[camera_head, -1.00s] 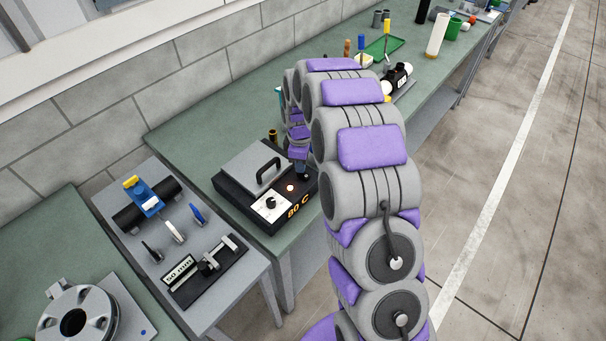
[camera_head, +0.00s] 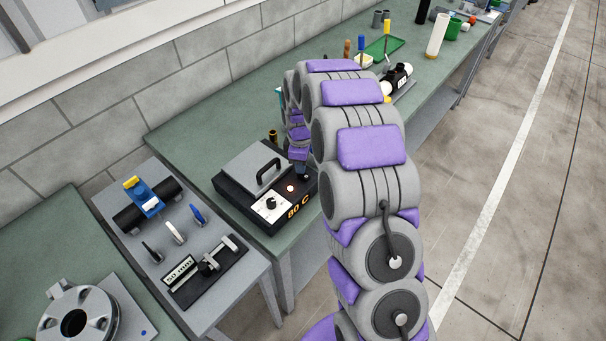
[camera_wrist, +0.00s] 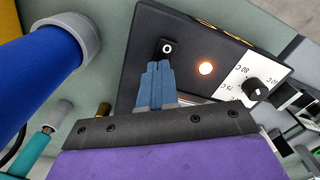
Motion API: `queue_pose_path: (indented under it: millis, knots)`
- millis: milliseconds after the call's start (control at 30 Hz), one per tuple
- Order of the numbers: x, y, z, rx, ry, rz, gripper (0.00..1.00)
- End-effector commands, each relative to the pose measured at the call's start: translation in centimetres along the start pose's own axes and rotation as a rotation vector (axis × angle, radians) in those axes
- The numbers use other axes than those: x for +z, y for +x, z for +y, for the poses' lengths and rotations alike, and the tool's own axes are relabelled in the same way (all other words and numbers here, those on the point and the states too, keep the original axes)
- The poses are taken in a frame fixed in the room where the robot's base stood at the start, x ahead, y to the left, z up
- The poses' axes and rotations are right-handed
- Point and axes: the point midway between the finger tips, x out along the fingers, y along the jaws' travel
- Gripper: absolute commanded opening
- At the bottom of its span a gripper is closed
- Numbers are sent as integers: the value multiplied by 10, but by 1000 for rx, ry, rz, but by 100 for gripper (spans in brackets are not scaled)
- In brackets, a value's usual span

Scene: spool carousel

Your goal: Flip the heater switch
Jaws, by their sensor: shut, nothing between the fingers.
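The heater (camera_head: 241,187) is a black box with a grey lid and handle, marked 80 C on its front, on the green bench. A small black switch marked with a white O (camera_wrist: 167,48) sits on its panel in the wrist view. Beside it an orange lamp (camera_wrist: 206,68) glows; the lamp also shows in the head view (camera_head: 291,188). A black dial (camera_wrist: 256,88) is on a white scale plate. My gripper (camera_wrist: 158,66) is shut and empty, its blue-grey fingertips just below the switch in the picture. I cannot tell whether they touch it.
A blue cylinder with a grey collar (camera_wrist: 78,24) and a teal cylinder (camera_wrist: 36,148) stand left of my gripper in the wrist view. A grey side table (camera_head: 187,262) with gauges stands left of the heater. The bench top left of the heater's back (camera_head: 190,125) is clear.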

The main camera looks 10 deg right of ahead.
Motion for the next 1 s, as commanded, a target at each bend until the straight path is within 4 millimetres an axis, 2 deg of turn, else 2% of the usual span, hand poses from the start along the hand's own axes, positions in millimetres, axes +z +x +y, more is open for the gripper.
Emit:
queue_pose_path:
  millis: [733, 1000]
  knots:
    - [0, -57, 0, 2, 0, 1, 0]
    - [0, -62, 0, 1, 0, 1, 0]
